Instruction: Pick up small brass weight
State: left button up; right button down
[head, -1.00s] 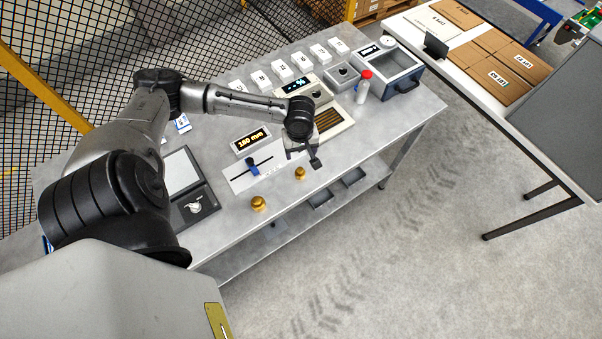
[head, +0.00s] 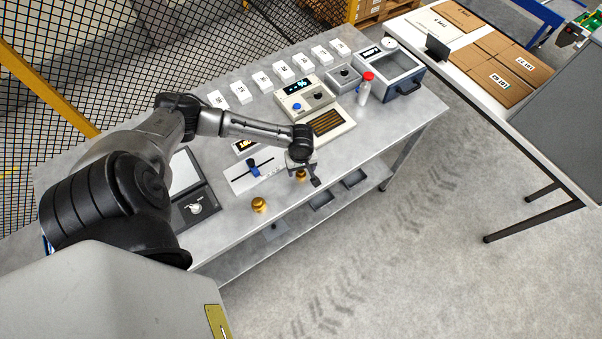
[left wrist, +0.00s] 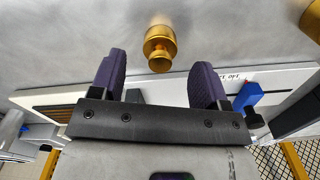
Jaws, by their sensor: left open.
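The small brass weight (head: 300,174) stands near the front edge of the grey table, partly hidden by my left gripper (head: 310,179) in the head view. In the left wrist view the small brass weight (left wrist: 160,47) appears just beyond the tips of my open fingers, centred roughly across the gap. The fingers are apart and hold nothing. I cannot tell the exact height of the gripper above the weight. A larger brass weight (head: 259,205) stands to the left; it also shows at the right edge of the left wrist view (left wrist: 312,20). My right gripper is out of view.
A slide gauge with a blue slider (head: 252,168) lies behind the weights. A beige control box (head: 325,122), a red-capped bottle (head: 364,91) and several white blocks (head: 262,81) stand farther back. The table's front edge is close to the weights.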

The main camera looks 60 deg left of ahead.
pick_arm(q)
jog(key=shift+f, duration=1.15)
jog(key=c, duration=1.2)
jog(key=shift+o, duration=0.2)
jog(key=shift+r, duration=0.1)
